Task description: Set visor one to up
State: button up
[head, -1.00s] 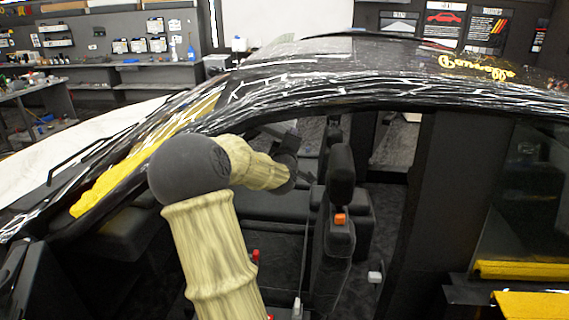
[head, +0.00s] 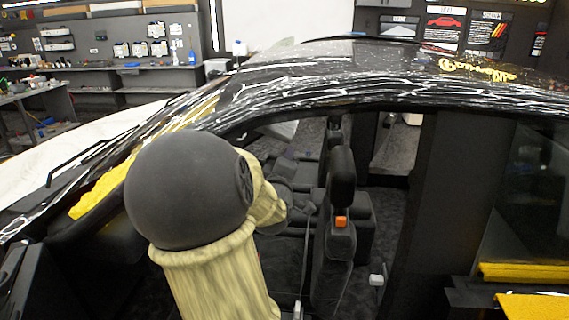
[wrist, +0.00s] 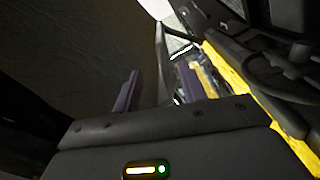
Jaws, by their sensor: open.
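In the wrist view my gripper (wrist: 158,88) is open, its two purple-grey fingers apart with nothing seen between them. A broad dark brown surface (wrist: 75,55) fills the upper left beyond the fingers; I cannot tell whether it is the visor or the roof lining. In the head view my arm reaches through the open side of the black car (head: 330,88), and its bulky joint hides much of the front cabin. A pale grey panel (head: 283,130) shows under the roof edge; I cannot tell whether it is visor one.
A front seat (head: 341,180) with an orange buckle stands right of my arm. The dark door pillar (head: 425,200) is farther right. The roof edge passes close above my arm.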

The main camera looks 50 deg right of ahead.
jog(key=shift+w, duration=0.15)
jog(key=c, duration=0.7)
jog(key=shift+w+d+n, duration=0.1)
jog(key=shift+w+n, duration=0.1)
jog(key=shift+n, duration=0.5)
grip_shut()
jog(key=w+d+f+n+h+p, duration=0.2)
jog(key=f+n, duration=0.7)
jog(key=n, duration=0.6)
jog(key=shift+w+d+n+h+p, duration=0.25)
jog(key=shift+w+h+p, duration=0.45)
jog(key=shift+w, duration=0.6)
